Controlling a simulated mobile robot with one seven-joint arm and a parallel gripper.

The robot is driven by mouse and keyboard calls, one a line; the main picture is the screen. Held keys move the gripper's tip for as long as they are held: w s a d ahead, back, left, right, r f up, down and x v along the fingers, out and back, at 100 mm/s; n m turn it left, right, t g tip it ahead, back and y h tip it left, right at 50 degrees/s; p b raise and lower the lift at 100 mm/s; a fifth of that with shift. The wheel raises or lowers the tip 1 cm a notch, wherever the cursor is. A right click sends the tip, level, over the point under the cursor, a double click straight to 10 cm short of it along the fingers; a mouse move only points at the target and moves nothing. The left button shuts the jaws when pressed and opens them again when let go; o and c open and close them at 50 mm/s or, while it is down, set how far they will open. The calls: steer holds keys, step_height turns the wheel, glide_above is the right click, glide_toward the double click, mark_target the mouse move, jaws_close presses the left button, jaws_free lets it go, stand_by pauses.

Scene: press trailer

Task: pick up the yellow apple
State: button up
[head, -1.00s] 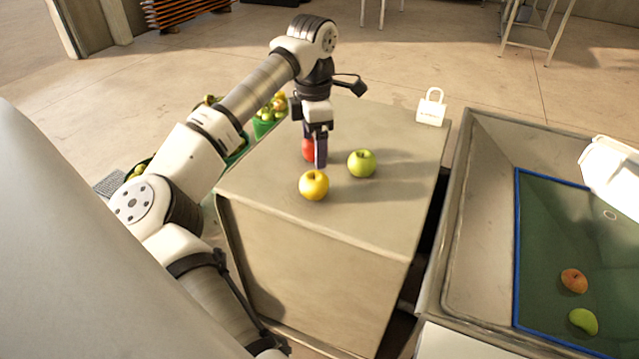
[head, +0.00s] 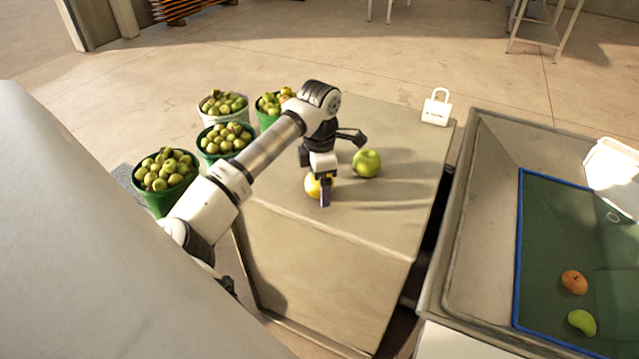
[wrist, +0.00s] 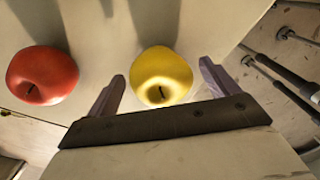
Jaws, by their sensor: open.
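The yellow apple (head: 313,186) stands on top of the beige box (head: 270,207), partly hidden behind my gripper in the head view. In the wrist view the yellow apple (wrist: 161,76) lies between and just beyond the two fingertips. My gripper (head: 325,190) is open, pointing down at the apple, and holds nothing. Its fingers (wrist: 160,82) show on either side of the apple in the wrist view, with gaps between. A red apple (wrist: 41,75) sits to the left in the wrist view; in the head view it is hidden.
A green apple (head: 366,162) stands just right of my gripper on the box. A white bag-shaped item (head: 436,108) is at the far right corner. Several baskets of apples, one a green basket (head: 160,203), stand left. A sink-like basin (head: 484,190) lies right.

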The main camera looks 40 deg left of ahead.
steer(key=c, duration=1.2)
steer(key=shift+r, duration=0.1)
step_height(320, 180, up, 20)
steer(key=shift+b, duration=0.95)
steer(key=shift+w, duration=0.1)
